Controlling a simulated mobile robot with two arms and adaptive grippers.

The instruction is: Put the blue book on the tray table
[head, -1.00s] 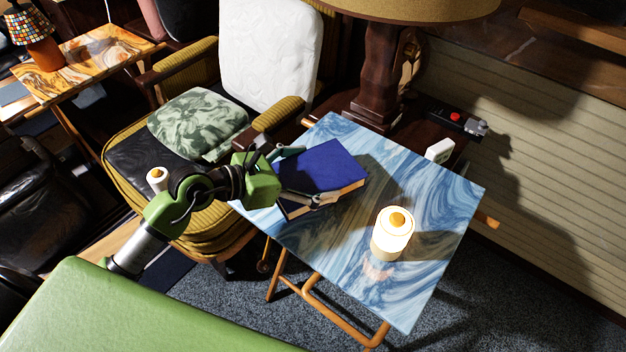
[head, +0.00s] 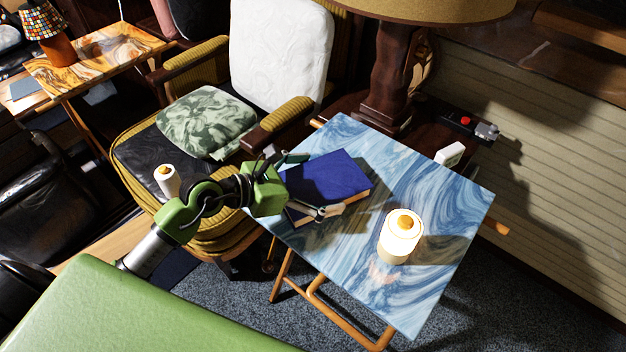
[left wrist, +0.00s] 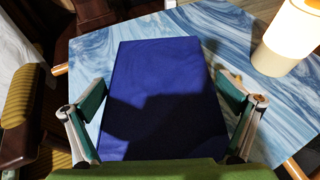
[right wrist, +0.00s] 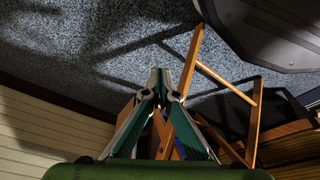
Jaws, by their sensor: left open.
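The blue book (head: 328,174) lies flat on the tray table (head: 455,200), which has a blue and white swirled top, near its left edge. My left gripper (head: 305,182) is open, with one finger on each side of the book. In the left wrist view the book (left wrist: 165,80) lies between the two spread fingers (left wrist: 168,108), with gaps beside them. My right gripper (right wrist: 161,78) shows only in the right wrist view, shut and empty, over the floor side of a wooden folding frame.
A lit white candle-like lamp (head: 400,235) stands on the tray table right of the book. An armchair (head: 185,75) with a green cushion (head: 205,122) is behind left. A large lamp (head: 395,75) stands behind the table. The table's front right is bare.

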